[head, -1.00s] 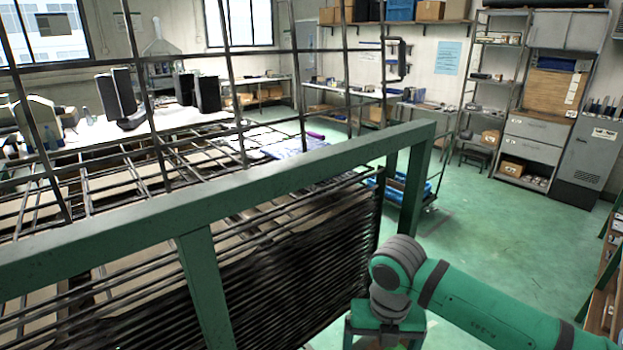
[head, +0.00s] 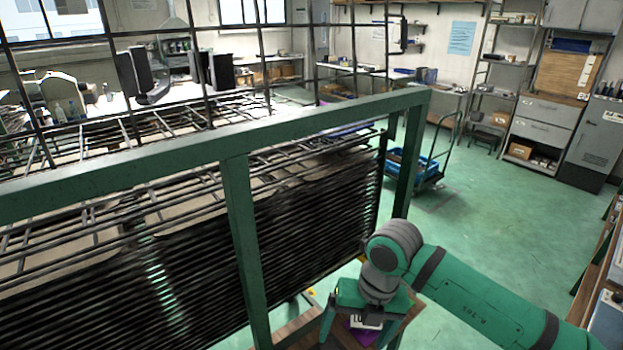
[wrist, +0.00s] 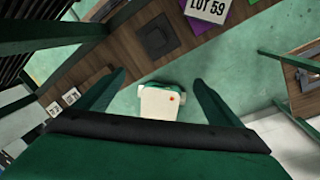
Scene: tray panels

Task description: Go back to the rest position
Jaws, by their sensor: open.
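My gripper (head: 361,336) is at the lower middle of the head view, in front of the green-framed rack. In the wrist view my gripper (wrist: 158,88) shows two green fingers spread wide apart, with nothing held between them. Beyond the fingers is a brown wooden surface (wrist: 115,62) with a dark square piece (wrist: 155,38) on it. A purple item (wrist: 240,11) with a white label reading LOT 59 lies at its upper part. A purple patch shows under my gripper in the head view, mostly hidden by it.
The rack's green frame (head: 243,250) and its stacked dark wire trays (head: 310,220) fill the left and middle, close to my arm. A trolley with a blue crate (head: 412,163) stands behind. Green floor (head: 500,235) is clear to the right. Shelving edges the far right.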

